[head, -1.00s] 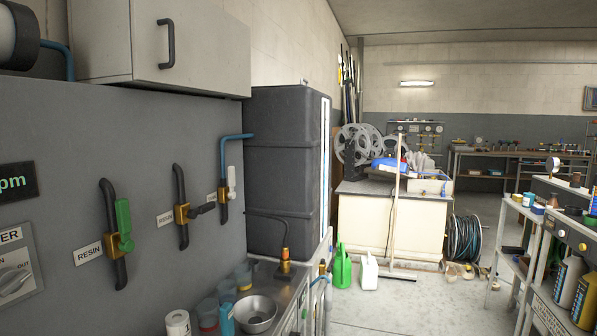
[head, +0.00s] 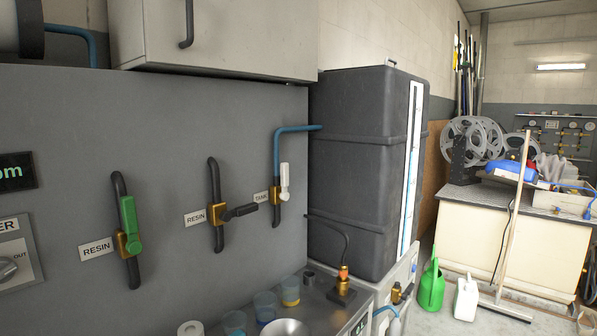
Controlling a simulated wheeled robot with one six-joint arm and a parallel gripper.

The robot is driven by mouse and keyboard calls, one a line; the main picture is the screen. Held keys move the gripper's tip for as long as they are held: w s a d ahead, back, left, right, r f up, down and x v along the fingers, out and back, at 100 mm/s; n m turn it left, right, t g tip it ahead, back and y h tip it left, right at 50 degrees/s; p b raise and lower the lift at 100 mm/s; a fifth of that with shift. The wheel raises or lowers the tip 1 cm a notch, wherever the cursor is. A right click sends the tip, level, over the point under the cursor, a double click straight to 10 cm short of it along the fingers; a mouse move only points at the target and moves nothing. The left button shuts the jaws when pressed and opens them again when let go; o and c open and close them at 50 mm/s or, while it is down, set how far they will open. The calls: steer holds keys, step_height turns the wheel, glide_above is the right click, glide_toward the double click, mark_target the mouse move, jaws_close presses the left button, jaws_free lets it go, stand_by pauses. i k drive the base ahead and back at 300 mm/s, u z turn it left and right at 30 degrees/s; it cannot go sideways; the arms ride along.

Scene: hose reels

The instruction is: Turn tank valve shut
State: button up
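The tank valve has a white handle (head: 284,181) that points up along its pipe, above a brass body (head: 277,194). A TANK label (head: 261,197) is on the wall to its left. A blue pipe (head: 290,129) runs from it up and right to the dark grey tank (head: 360,170). Left of it are two valves labelled RESIN: one with a black handle (head: 240,211) lying sideways, one with a green handle (head: 129,222) in line with its pipe. My gripper is not in view.
A steel counter below holds cups (head: 265,305), a metal bowl (head: 286,328) and a brass fitting (head: 343,282). A grey cabinet (head: 230,35) overhangs the wall. Right, a green watering can (head: 431,285), a white jug (head: 467,297) and a broom (head: 515,220) stand on the floor.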

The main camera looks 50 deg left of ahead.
mark_target(285, 195)
steer(key=u, duration=0.3)
steer(key=i, duration=0.7)
steer(key=u, duration=1)
steer(key=i, duration=0.45)
steer(key=u, duration=0.4)
